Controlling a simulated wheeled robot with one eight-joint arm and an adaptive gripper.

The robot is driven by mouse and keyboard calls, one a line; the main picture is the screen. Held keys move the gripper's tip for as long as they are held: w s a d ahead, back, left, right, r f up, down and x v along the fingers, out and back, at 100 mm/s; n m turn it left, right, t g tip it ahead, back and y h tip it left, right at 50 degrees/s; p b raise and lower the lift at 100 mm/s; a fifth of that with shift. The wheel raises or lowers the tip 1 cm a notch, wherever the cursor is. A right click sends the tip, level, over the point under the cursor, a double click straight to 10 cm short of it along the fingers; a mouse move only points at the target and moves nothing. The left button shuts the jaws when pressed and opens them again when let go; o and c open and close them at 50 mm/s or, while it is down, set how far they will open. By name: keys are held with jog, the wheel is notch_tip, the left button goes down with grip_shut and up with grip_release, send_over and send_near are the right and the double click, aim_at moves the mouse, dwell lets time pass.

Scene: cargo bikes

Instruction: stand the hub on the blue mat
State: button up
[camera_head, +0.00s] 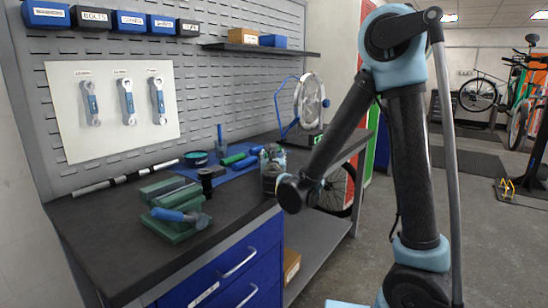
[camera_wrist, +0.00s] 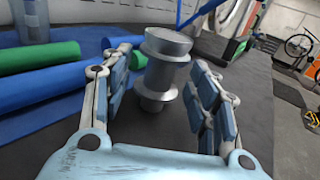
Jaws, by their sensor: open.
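The hub (camera_wrist: 164,72), a silver metal cylinder with two flanges, stands upright on the dark bench top in the wrist view. My gripper (camera_wrist: 166,62) is open, with one finger on each side of the hub. A gap shows at the right finger; the left fingertip is close to the hub, and contact there is unclear. The blue mat (camera_wrist: 92,36) lies to the left of the hub. In the head view the mat (camera_head: 232,170) lies on the bench, left of my gripper (camera_head: 272,166), which hides most of the hub.
A green roll (camera_head: 232,158) and a blue roll (camera_head: 246,160) lie at the mat. A blue-topped bottle (camera_head: 220,136) stands behind. A wheel on a stand (camera_head: 310,100) is at the far end.

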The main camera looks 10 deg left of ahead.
aim_at(273, 152)
jog(key=shift+x, duration=3.45)
grip_shut()
